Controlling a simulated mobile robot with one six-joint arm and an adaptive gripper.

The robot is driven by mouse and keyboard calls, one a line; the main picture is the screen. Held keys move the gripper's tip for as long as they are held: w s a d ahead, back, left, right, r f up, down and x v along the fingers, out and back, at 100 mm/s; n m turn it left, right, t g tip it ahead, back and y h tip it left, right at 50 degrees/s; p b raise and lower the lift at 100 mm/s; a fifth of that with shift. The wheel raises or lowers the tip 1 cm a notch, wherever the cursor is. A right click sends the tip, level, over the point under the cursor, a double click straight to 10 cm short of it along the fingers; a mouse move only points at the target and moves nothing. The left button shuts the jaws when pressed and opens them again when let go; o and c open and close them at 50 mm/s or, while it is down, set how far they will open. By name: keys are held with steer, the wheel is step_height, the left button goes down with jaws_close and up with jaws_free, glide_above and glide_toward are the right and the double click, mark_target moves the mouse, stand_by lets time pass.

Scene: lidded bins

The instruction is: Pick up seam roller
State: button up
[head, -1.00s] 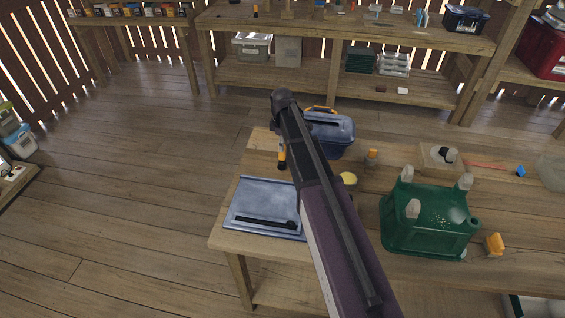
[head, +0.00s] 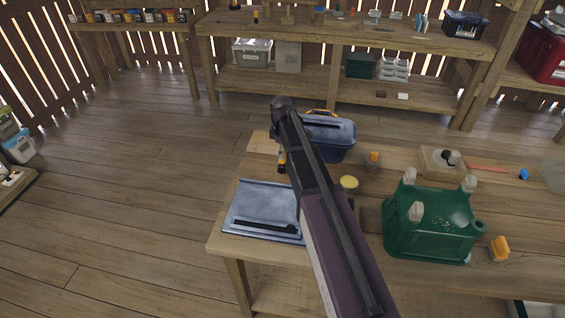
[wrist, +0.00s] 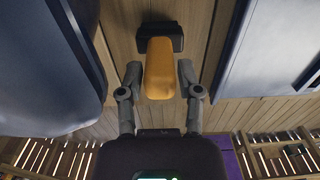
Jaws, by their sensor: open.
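The seam roller, with an orange handle (wrist: 160,68) and a black end (wrist: 160,36), lies on the wooden bench. In the wrist view its handle lies between the two fingers of my gripper (wrist: 159,72), which are open with a gap on each side. In the head view the seam roller (head: 282,161) shows just left of my arm, partly covered by it. My fingers are hidden in the head view.
A blue toolbox (head: 335,138) stands close on one side of the roller, and a flat blue-grey lid (head: 262,202) lies on the other. A green canister (head: 430,228), a yellow round item (head: 349,182) and an orange-topped item (head: 373,159) stand to the right.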

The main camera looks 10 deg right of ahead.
jaws_close()
steer(key=shift+r, duration=0.2)
step_height(320, 180, up, 4)
steer(key=p, duration=0.4)
steer(key=shift+f, duration=0.15)
steer(key=s+d, duration=0.3)
steer(key=s, duration=0.4)
steer(key=s+d+p, duration=0.1)
steer(key=s+d, duration=0.3)
steer(key=s, duration=0.3)
steer(key=shift+s+d+r, duration=0.15)
steer(key=shift+r, duration=0.3)
